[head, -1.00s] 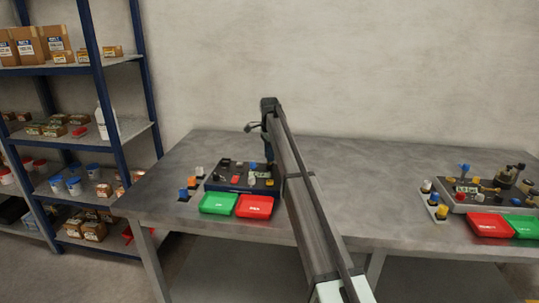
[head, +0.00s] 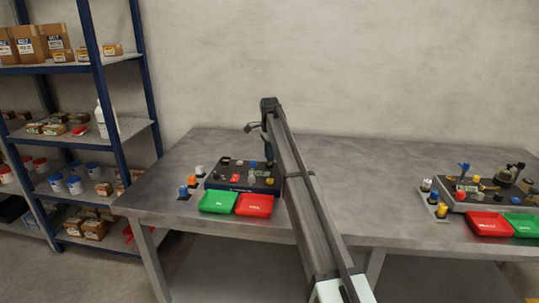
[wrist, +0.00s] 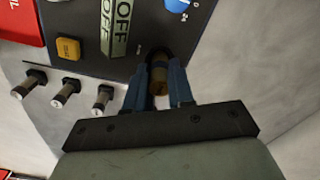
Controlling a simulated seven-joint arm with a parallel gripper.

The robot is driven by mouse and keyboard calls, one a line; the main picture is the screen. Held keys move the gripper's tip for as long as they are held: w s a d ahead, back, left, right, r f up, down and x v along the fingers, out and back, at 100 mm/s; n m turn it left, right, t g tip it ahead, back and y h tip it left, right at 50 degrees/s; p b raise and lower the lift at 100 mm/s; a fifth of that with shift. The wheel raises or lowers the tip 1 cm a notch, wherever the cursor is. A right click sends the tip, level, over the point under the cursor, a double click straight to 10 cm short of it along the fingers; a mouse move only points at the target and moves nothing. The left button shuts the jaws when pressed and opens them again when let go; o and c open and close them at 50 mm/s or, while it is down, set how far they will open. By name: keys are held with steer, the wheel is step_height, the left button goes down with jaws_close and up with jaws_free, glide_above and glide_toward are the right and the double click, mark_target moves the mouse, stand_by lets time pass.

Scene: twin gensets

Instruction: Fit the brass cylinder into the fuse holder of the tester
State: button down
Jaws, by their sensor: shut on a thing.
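My gripper (wrist: 160,90) is shut on a brass cylinder (wrist: 159,77), seen in the wrist view between its two blue fingers. The cylinder's far end meets a dark round opening at the edge of the tester's dark panel (wrist: 85,22); I cannot tell how deep it sits. This opening looks like the fuse holder, but its rim is mostly hidden by the fingers and cylinder. In the head view the tester (head: 243,187) is a dark blue box on the left of the bench. My gripper (head: 268,160) is at its back right corner, partly hidden by my arm.
The panel carries an OFF plate (wrist: 118,25), a yellow button (wrist: 68,49) and a blue knob (wrist: 177,5). Green (head: 218,202) and red (head: 254,205) trays lie before the tester.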

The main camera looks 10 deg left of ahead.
steer(key=shift+f, duration=0.5)
stand_by(0.4)
steer(key=shift+c, duration=2.4)
jaws_free()
steer(key=shift+r, duration=3.5)
